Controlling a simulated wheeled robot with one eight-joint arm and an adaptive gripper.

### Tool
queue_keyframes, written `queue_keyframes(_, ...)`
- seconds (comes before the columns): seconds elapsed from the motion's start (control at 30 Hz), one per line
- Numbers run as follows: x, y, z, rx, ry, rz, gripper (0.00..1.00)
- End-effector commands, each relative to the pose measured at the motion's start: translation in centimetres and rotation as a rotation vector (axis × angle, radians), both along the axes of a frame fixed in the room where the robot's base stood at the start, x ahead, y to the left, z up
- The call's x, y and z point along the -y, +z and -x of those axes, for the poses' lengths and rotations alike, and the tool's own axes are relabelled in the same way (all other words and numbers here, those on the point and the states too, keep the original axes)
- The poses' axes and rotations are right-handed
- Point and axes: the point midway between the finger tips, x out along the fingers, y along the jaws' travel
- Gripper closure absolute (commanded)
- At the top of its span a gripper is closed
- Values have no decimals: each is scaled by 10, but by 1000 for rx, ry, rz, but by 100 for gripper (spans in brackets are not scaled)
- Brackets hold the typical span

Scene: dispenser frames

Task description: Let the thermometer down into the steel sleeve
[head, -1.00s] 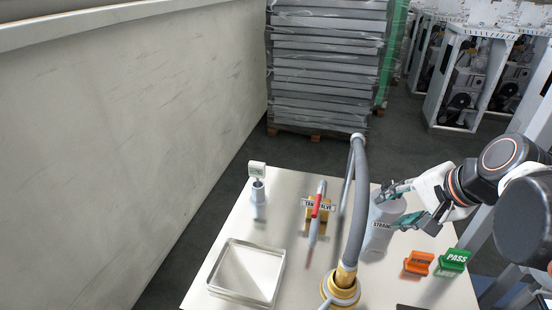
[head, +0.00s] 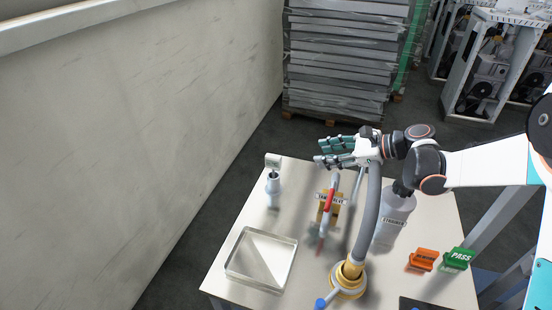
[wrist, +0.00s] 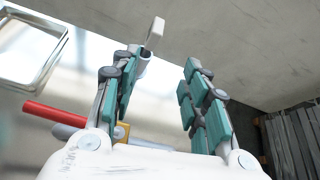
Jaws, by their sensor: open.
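The thermometer has a pale square head (head: 273,160) and stands at the back left of the table. Its head is just above the mouth of the upright steel sleeve (head: 272,186); its stem appears to be in the sleeve, but the depth is hidden. My gripper (head: 328,152) is open and empty, raised above the table to the right of the thermometer, fingers pointing left. In the wrist view, the thermometer head (wrist: 154,33) and the sleeve (wrist: 144,64) appear beyond the open fingers (wrist: 160,68), nearer the left finger.
A grey bottle (head: 394,218), an orange block (head: 424,259) and a green PASS block (head: 458,259) are right. A clear tray (head: 238,270) is front left.

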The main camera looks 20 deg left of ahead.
Motion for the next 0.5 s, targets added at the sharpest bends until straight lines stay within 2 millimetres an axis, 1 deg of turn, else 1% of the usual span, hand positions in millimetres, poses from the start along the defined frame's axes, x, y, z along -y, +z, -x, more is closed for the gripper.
queue_keyframes(0.03,-9,-5,-4,-42,2,-27,58)
queue_keyframes(0.2,-28,-18,-8,-168,6,-99,58)
queue_keyframes(0.43,-41,-29,-8,-241,14,-137,58)
queue_keyframes(0.5,-48,-32,-7,-245,15,-139,58)
